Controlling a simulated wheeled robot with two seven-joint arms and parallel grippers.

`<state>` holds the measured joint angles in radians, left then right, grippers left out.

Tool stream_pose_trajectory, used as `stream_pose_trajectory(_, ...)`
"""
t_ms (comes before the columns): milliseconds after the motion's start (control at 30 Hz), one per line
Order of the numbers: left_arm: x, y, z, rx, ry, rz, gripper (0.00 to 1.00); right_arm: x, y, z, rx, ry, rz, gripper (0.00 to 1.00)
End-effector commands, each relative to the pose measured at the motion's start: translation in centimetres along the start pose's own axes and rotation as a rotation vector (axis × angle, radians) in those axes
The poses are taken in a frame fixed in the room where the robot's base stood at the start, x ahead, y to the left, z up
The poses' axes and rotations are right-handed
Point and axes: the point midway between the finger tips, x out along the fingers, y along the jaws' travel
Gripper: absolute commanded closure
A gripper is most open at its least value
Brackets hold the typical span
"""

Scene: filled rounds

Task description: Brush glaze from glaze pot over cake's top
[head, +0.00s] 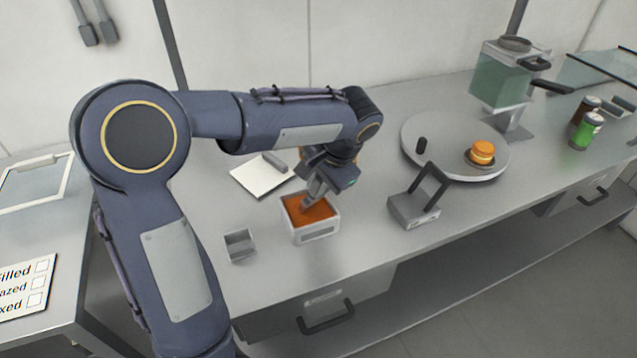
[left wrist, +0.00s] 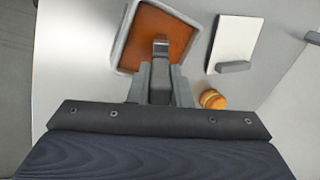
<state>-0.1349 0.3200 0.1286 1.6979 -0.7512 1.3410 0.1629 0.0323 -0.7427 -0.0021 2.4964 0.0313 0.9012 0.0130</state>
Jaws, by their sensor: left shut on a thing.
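The glaze pot (head: 318,235) is a white square tub of orange-brown glaze near the front of the counter; it also shows in the left wrist view (left wrist: 122,38). My left gripper (head: 318,190) is shut on a grey brush (left wrist: 161,48), held pointing down over the pot. The brush's lower end meets the glaze in the picture; its depth cannot be told. A round orange cake (head: 482,151) sits on a small dark dish on the round grey turntable (head: 420,134). Another round orange item (left wrist: 212,99) lies beyond the pot, mostly behind my gripper in the head view. My right gripper is out of view.
A white board (head: 255,178) with a grey block lies behind the pot. A small grey open box (head: 240,246) stands left of it. A grey stand with a raised frame (head: 413,209) is between pot and turntable. A liquid dispenser (head: 503,80) and cans (head: 587,131) stand farther right.

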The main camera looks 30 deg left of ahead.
Motion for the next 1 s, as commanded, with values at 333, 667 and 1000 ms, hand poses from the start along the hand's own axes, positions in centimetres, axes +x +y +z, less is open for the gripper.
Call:
stream_pose_trajectory(333,0.1,0.1,0.0,0.001,-0.003,0.002,1.00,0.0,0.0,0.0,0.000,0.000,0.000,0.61)
stream_pose_trajectory(667,-1.9,-0.7,0.1,0.001,-0.002,0.002,1.00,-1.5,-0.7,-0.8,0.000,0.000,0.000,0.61)
stream_pose_trajectory(1000,-4.5,-1.6,0.3,0.000,-0.001,0.001,1.00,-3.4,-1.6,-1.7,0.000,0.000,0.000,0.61)
